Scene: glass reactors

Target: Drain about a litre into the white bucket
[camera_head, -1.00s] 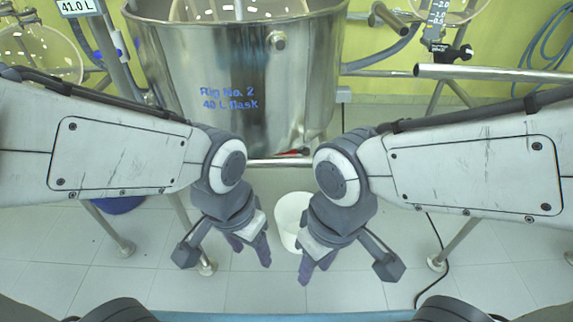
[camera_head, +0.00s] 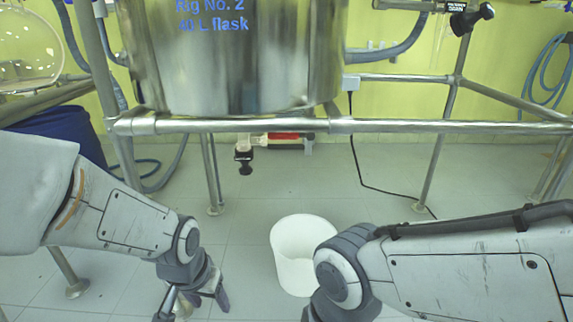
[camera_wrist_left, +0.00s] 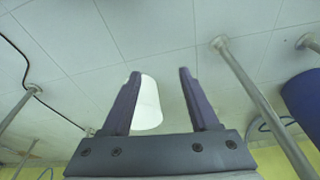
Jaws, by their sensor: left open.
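The white bucket (camera_head: 290,282) stands upright on the floor tiles, in front of the rig and between my arms; its inside looks empty. In the left wrist view, part of the bucket (camera_wrist_left: 148,108) shows between the fingers, beyond them. My left gripper (camera_head: 212,292) is open and empty, left of the bucket and apart from it. The steel vessel (camera_head: 235,65) marked "Rig No. 2 40 L flask" is above. Below it is a drain fitting with a red part (camera_head: 283,135) and a black knob (camera_head: 244,157). My right gripper is below the picture edge.
A steel frame rail (camera_head: 400,126) crosses in front, with legs (camera_head: 212,175) down to the floor. A blue container (camera_head: 62,128) stands at the left. A black cable (camera_head: 372,186) runs along the floor at right. Floor around the bucket is mostly clear.

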